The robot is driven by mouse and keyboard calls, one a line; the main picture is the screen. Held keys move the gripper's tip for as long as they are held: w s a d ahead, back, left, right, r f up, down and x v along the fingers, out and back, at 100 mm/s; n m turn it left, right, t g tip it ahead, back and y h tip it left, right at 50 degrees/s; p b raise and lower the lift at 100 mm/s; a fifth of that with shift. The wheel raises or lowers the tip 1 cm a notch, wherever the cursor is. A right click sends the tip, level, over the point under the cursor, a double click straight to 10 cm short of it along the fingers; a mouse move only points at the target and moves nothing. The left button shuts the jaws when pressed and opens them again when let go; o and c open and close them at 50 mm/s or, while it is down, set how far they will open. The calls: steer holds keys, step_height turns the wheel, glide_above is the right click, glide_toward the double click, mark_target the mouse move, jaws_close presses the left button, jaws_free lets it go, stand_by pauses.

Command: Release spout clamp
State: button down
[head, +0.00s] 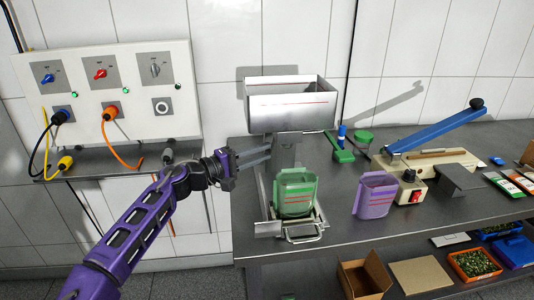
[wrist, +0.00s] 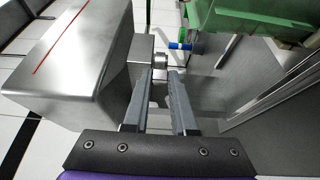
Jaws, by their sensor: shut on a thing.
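A steel hopper (head: 290,112) with a red line stands on the dark bench. A green pouch (head: 296,193) stands upright below it on a metal stand. My gripper (head: 268,154) reaches in from the left, just below the hopper and above the pouch. In the wrist view my two fingers (wrist: 161,75) close around a small round metal piece (wrist: 160,60) at the spout, which I take as the spout clamp's knob. The hopper (wrist: 75,60) lies left of the fingers there, and the green pouch (wrist: 245,18) is at the upper right. The rest of the clamp is hidden.
A purple pouch (head: 375,196) stands right of the stand. A sealer with a blue lever (head: 435,128) is farther right. A green scoop (head: 343,155) lies behind. A control panel (head: 108,95) with cables is on the left wall. An open carton (head: 362,280) sits below the bench.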

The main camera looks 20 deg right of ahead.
steer(key=w+a+m+g, duration=0.2)
steer(key=w+m+g, duration=0.3)
steer(key=w+g, duration=0.2)
steer(key=shift+w+r+g+p, duration=0.15)
steer(key=shift+w+g+p, duration=0.15)
steer(key=shift+g, duration=0.3)
steer(key=shift+w+d, duration=0.1)
stand_by(0.4)
steer(key=c, duration=0.7)
jaws_free()
